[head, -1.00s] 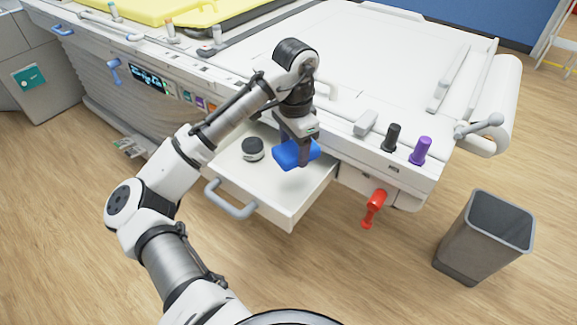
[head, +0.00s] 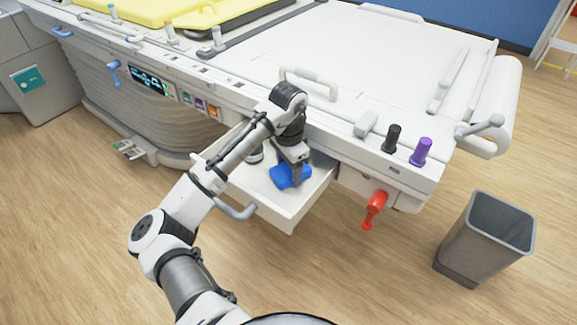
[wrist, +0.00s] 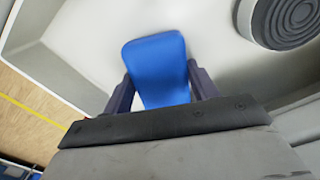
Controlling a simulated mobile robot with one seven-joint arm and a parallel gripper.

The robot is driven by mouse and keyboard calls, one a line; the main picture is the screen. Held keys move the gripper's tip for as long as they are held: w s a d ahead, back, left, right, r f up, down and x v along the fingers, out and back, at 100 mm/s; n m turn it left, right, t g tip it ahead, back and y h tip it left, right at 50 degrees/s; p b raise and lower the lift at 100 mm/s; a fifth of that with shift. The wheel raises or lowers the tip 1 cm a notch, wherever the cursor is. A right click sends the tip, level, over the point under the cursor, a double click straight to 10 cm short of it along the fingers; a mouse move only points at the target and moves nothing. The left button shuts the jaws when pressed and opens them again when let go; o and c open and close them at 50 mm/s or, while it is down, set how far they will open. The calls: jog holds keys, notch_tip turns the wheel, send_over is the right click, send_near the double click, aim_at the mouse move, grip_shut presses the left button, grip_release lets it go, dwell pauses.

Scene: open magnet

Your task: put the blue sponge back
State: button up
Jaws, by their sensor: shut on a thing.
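The blue sponge (head: 290,175) is held in my gripper (head: 297,178), low inside the open white drawer (head: 283,212). The wrist view shows the sponge (wrist: 158,66) between the two dark fingers of my gripper (wrist: 160,85), with the pale drawer floor behind it. I cannot tell whether the sponge touches the drawer floor. A black and white round object (head: 255,155) stands in the drawer to the left, partly hidden by my arm. Its ridged dark top (wrist: 285,20) shows at the upper right of the wrist view.
The drawer's grey handle (head: 236,210) sticks out at the front. Above the drawer is the white bench top with a handle (head: 310,78). Black (head: 391,138) and purple (head: 421,152) knobs, a red handle (head: 374,210) and a grey bin (head: 485,238) are to the right.

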aim_at(289, 169)
jog(key=shift+f, duration=0.15)
jog(key=o, duration=0.9)
jog(key=shift+o, duration=0.2)
notch_tip(289, 169, up, 12)
jog(key=shift+p, duration=0.3)
